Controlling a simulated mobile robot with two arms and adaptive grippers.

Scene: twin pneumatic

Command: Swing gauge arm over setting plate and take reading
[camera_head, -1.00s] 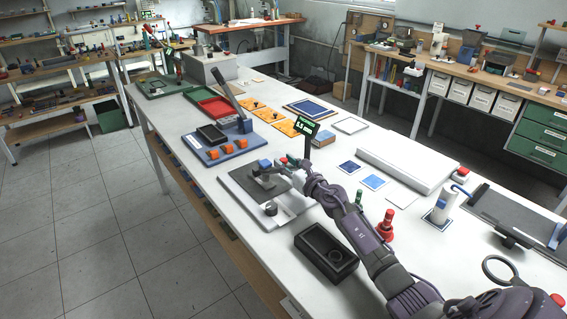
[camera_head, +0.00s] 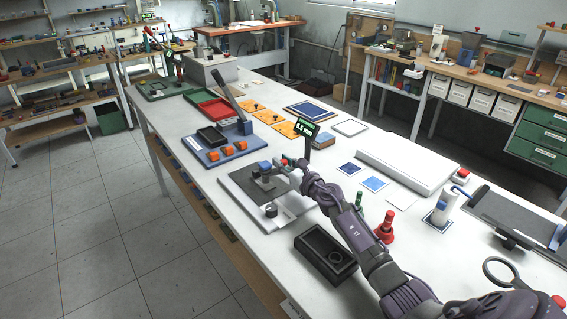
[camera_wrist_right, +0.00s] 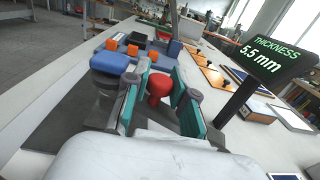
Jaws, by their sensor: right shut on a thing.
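The gauge station has a dark grey base plate (camera_head: 238,184) on the white table, left of my right gripper. A blue-topped part (camera_head: 264,165) stands on it; in the wrist view its rounded blue top (camera_wrist_right: 108,62) is beside my fingers. A small round dark-topped piece (camera_head: 271,210) sits at the front. My right gripper (camera_wrist_right: 160,100) is shut on a red knob (camera_wrist_right: 158,84), which shows between its teal pads. What the knob joins to is hidden. The display (camera_wrist_right: 268,58) reads "THICKNESS 5.5 mm". I cannot tell which piece is the setting plate. My left gripper is not in view.
A black tray (camera_head: 308,238) with a ring lies in front of the station. A red cone-like piece (camera_head: 385,232) stands right of my forearm. A blue board (camera_head: 190,152) with orange blocks lies behind. A long white box (camera_head: 405,163) lies at right.

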